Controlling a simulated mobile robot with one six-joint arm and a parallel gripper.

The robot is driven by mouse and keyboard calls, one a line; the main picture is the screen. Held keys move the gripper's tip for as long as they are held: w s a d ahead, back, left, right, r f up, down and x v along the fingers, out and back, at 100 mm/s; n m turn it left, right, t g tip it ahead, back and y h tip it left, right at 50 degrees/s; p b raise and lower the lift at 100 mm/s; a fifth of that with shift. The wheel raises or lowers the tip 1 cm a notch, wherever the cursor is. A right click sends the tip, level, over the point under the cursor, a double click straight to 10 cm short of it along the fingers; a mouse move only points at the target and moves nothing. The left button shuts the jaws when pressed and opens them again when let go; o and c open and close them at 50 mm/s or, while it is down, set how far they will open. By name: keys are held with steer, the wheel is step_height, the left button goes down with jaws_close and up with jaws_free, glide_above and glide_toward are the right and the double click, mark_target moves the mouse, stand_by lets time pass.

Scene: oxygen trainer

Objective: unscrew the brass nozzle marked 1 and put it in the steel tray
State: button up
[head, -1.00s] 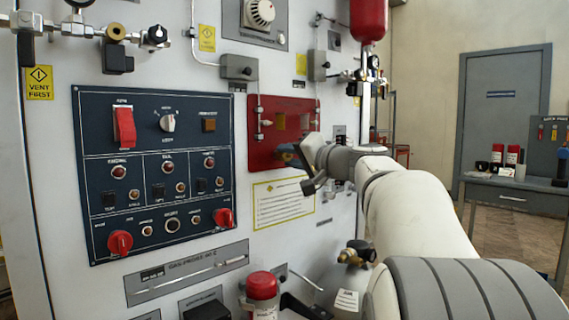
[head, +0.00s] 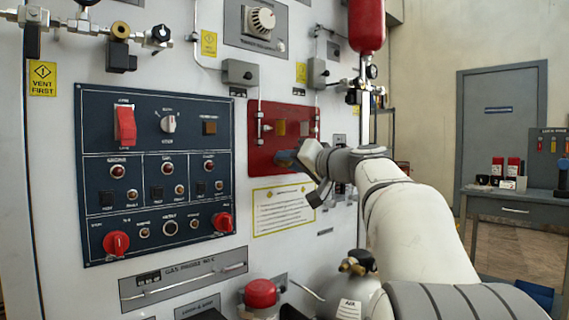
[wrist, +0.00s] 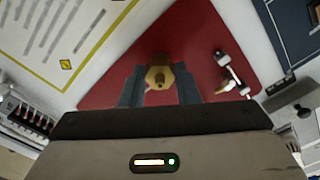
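A brass nozzle (wrist: 158,76) with a hexagonal body stands on the red panel (wrist: 200,40) in the wrist view. No number can be read on it. My gripper (wrist: 159,82) has its two dark fingers on either side of the nozzle, with a visible gap on each side. I cannot make out the steel tray in either view.
A blue control panel (head: 158,178) with red knobs is left of the red panel. A printed notice (head: 283,208) is below it. Small fittings (wrist: 228,70) sit right of the nozzle in the wrist view. A grey bench (head: 512,205) stands far right.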

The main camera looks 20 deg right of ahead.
steer(key=o, duration=0.5)
steer(key=shift+c, duration=0.2)
steer(key=shift+s+d, duration=0.1)
steer(key=s+m+p, duration=0.1)
steer(key=s+d+m, duration=0.1)
steer(key=s+m, duration=0.1)
steer(key=shift+s+m+p, duration=0.15)
steer(key=shift+m+p, duration=0.15)
steer(key=shift+p, duration=0.1)
steer(key=shift+m+p, duration=1.05)
steer(key=shift+m, duration=0.65)
